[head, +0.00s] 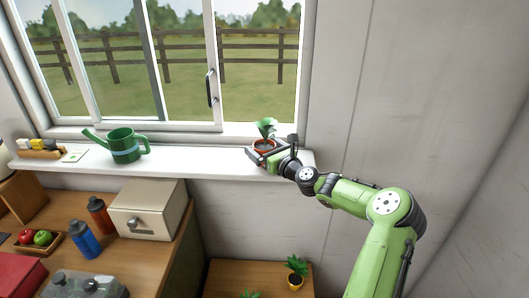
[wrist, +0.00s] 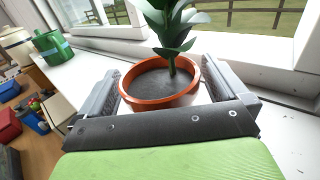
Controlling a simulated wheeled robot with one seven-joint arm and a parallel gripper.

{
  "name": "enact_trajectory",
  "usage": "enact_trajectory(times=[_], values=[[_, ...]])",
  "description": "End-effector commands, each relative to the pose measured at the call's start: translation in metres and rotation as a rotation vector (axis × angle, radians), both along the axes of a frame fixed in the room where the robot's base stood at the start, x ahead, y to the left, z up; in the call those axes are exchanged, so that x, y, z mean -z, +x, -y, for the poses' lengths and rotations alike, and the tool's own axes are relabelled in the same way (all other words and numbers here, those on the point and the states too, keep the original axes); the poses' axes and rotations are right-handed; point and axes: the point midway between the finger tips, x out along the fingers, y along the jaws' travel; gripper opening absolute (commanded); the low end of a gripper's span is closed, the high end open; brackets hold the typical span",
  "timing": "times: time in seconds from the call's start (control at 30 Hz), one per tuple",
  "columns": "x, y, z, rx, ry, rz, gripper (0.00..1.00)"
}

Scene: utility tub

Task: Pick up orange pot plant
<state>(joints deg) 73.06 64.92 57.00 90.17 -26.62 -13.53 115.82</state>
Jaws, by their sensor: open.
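The orange pot plant (head: 264,145) stands on the white windowsill at its right end. It has green leaves, and in the wrist view the orange pot (wrist: 160,101) shows dark soil. My gripper (head: 270,156) is at the pot. In the wrist view my gripper (wrist: 165,90) is open, with one finger on each side of the pot. I cannot tell whether either finger touches it. The front lower part of the pot is hidden by the gripper's dark body.
A green watering can (head: 122,146) stands further left on the windowsill (head: 200,159). The window (head: 150,65) is behind the pot. A cream box (head: 147,209) and bottles stand on the wooden counter below left. Another small plant (head: 296,271) in a yellow pot stands below.

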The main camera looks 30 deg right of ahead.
Motion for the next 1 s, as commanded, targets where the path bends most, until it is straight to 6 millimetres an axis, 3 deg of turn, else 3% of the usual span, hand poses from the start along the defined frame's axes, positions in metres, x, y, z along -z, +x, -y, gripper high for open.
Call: enact_trajectory(times=[0.07,0.4,0.67,1.0], values=[[0.0,0.0,0.0,0.0,0.0,0.0,0.92],[0.0,-0.001,0.0,0.0,-0.001,-0.001,0.41],[-0.006,0.0,0.0,0.0,-0.004,0.002,0.41],[-0.086,-0.001,0.0,0.001,-0.007,0.005,0.41]])
